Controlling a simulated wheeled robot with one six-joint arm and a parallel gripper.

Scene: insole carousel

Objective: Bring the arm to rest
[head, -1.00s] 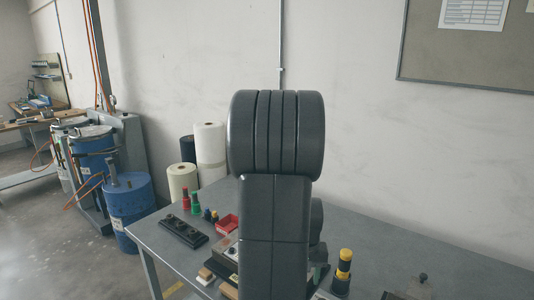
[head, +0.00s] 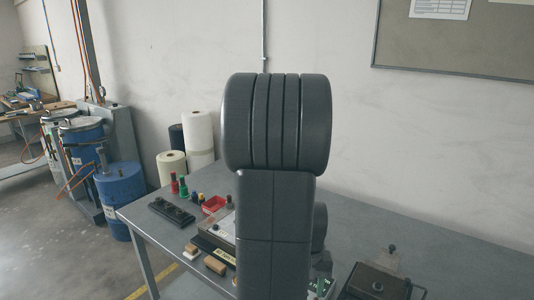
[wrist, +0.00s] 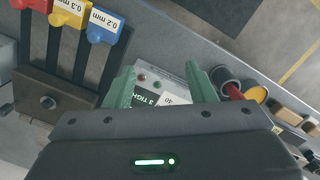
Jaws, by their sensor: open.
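My arm (head: 275,200) stands upright in the middle of the head view and hides part of the bench. My gripper (wrist: 160,72) shows in the wrist view, with its two green fingers apart. No object is held between them. Beyond and below the fingers lies a grey panel (wrist: 150,78) with a red and a green button and printed labels. I cannot tell the gap between fingers and panel. The gripper itself is hidden in the head view.
The grey bench (head: 400,225) runs along the wall. Blue drums (head: 120,190) stand left. In the wrist view, a blue 0.2 mm tag (wrist: 103,27) lies near the left finger.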

